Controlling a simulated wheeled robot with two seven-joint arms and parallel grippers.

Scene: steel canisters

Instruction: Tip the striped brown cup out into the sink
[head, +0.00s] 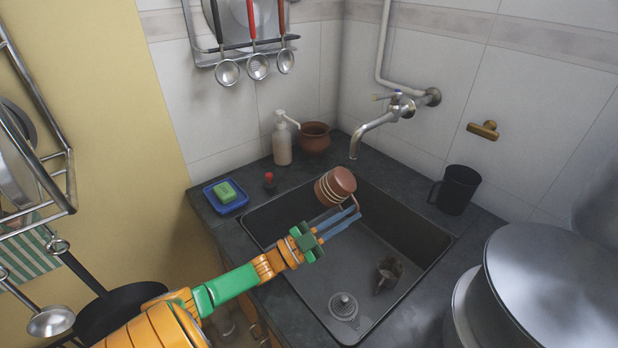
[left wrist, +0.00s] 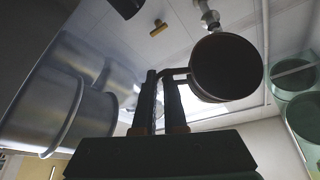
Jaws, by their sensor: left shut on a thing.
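The striped brown cup (head: 335,186) is in the air over the back part of the dark sink (head: 290,274), tilted well over on its side. Pale stripes ring its left part. My left gripper (head: 341,222) is shut on its thin handle, with the cup's body beyond the fingers. In the left wrist view the cup (left wrist: 226,68) shows as a dark round shape right of the fingers (left wrist: 163,85), the handle running between them. I cannot see into the cup or tell whether anything leaves it. My right gripper is not in view.
A black mug (head: 456,189) and large steel canisters (head: 555,285) stand right. A soap tray (head: 226,197), dispenser (head: 282,143) and brown pot (head: 314,138) stand behind left.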

